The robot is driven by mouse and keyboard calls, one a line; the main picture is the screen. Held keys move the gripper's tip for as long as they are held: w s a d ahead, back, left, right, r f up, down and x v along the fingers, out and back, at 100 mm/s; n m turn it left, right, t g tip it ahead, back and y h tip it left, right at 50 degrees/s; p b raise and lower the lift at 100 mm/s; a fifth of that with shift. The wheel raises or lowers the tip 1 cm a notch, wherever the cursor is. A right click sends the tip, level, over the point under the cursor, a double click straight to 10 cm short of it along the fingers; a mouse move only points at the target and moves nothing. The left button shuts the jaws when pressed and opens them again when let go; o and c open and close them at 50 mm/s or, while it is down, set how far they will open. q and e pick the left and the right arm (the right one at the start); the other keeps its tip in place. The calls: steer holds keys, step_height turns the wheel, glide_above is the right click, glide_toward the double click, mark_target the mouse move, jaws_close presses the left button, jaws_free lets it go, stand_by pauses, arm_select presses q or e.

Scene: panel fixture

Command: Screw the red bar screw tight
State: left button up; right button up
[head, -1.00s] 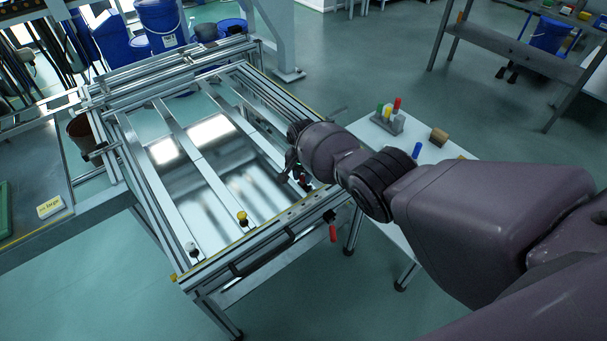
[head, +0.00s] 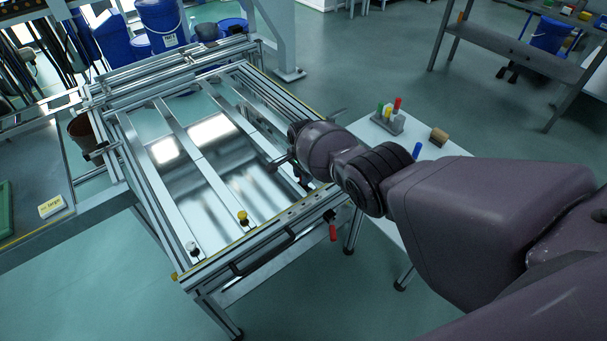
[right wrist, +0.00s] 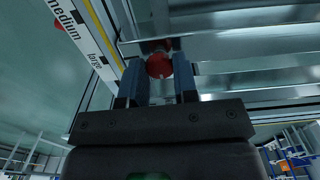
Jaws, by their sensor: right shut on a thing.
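The red bar screw (right wrist: 159,66) shows as a round red head in the right wrist view, at the end of a bar on the panel frame. My right gripper (right wrist: 160,74) has one finger on each side of this head and is shut on it. In the head view my right gripper (head: 300,174) is low over the right part of the frame, and my wrist hides most of it and the screw. A yellow screw (head: 242,217) and a white screw (head: 192,248) stand on the other bars. My left gripper is not in view.
The metal panel frame (head: 150,215) holds a shiny panel. A red handle (head: 332,233) hangs at its front edge. A white side table (head: 450,150) with coloured pegs (head: 388,117) and a wooden block (head: 439,136) stands to the right. A "medium/large" label (right wrist: 88,45) runs beside the gripper.

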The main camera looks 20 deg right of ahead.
steer(key=o, duration=0.9)
arm_select(q)
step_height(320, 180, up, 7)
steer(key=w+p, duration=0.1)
steer(key=p, duration=0.5)
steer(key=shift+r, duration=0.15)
arm_select(e)
step_height(320, 180, up, 11)
steer(key=shift+f, duration=0.1)
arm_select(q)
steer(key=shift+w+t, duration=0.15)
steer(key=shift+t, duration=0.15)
